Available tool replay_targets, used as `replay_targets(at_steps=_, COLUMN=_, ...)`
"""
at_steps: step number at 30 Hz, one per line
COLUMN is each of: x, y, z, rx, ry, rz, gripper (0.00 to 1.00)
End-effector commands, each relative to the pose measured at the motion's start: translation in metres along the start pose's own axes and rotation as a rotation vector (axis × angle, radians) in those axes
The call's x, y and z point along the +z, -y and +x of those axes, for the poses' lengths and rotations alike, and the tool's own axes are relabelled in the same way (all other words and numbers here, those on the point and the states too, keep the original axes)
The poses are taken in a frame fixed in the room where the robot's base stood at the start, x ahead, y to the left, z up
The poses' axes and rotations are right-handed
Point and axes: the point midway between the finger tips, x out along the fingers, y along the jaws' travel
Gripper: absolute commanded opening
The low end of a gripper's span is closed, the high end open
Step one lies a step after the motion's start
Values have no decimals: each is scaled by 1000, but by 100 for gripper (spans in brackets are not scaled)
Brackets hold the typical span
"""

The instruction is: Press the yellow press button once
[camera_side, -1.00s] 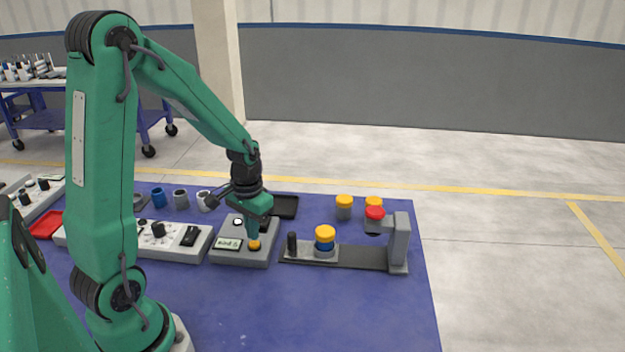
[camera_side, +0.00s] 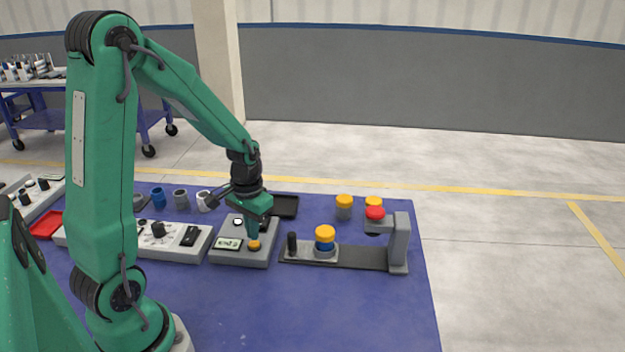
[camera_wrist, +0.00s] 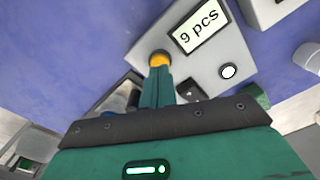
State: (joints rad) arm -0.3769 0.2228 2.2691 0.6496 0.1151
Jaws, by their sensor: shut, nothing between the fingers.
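The yellow press button (camera_side: 254,245) sits on the front right of a grey control box (camera_side: 228,258). In the wrist view the yellow button (camera_wrist: 159,57) shows just beyond the fingertips, beside a display (camera_wrist: 200,32) reading "9 pcs". My gripper (camera_side: 253,237) is shut and empty, pointing down at the button. Its fingertips (camera_wrist: 159,70) overlap the button's near edge in the wrist view. They are at or just above the button; I cannot tell whether they touch.
Right of the box stands a grey press (camera_side: 399,245) with a red-topped head (camera_side: 375,212) and a yellow-and-blue stacked part (camera_side: 325,238) on its slide. Two yellow-topped parts stand behind. A long control panel (camera_side: 180,240) lies left. The blue table's front is clear.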

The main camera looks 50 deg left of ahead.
Motion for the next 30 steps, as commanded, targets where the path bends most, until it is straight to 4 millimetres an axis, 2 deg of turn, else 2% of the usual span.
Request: replay_targets(at_steps=30, x=0, y=0, z=9, rx=0, ry=1, rz=0, gripper=0)
